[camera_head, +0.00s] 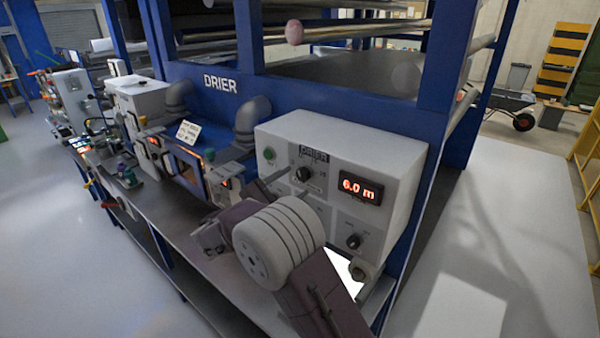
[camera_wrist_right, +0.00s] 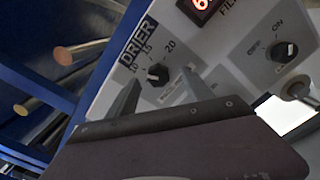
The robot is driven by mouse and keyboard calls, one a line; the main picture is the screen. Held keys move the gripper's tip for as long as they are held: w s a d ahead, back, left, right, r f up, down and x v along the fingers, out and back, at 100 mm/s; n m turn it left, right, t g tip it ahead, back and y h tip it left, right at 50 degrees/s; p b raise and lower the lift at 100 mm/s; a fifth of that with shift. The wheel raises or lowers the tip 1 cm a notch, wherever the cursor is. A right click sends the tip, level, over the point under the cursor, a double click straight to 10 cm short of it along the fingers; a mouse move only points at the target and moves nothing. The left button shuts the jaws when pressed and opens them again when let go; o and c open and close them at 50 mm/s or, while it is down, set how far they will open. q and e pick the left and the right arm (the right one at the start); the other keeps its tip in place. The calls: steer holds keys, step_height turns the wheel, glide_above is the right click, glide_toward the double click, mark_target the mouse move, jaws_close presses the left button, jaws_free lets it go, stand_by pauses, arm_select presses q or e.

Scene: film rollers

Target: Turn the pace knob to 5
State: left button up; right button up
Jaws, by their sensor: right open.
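The drier's white control box (camera_head: 385,150) stands on the bench. Its upper black knob (camera_head: 303,173) has a dial with 10, 15 and 20 readable in the right wrist view (camera_wrist_right: 158,74); I take it to be the pace knob. Its pointer's exact setting is too small to read. My right gripper (camera_wrist_right: 160,92) is open, its two grey fingers pointing at the panel on either side of the knob in that view. I see no clear contact. In the head view my right wrist hides part of the lower panel. My left gripper is not in view.
A red display (camera_head: 360,190) reads 6.0 m. A second black knob (camera_head: 354,241), marked OFF and ON, sits below it. A green button (camera_head: 269,153) is at the panel's left. Grey pipes (camera_head: 252,115) and blue frame posts stand nearby; the floor at right is open.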

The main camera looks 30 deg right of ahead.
mark_target(301, 176)
steer(key=w+d+p, duration=0.1)
steer(key=w+d, duration=0.2)
steer(key=shift+f, duration=0.1)
steer(key=shift+s+d, duration=0.1)
steer(key=shift+d, duration=0.15)
steer(key=shift+s+d, duration=0.2)
steer(key=shift+s, duration=0.15)
steer(key=shift+w+a, duration=0.15)
steer(key=shift+w, duration=0.05)
jaws_close()
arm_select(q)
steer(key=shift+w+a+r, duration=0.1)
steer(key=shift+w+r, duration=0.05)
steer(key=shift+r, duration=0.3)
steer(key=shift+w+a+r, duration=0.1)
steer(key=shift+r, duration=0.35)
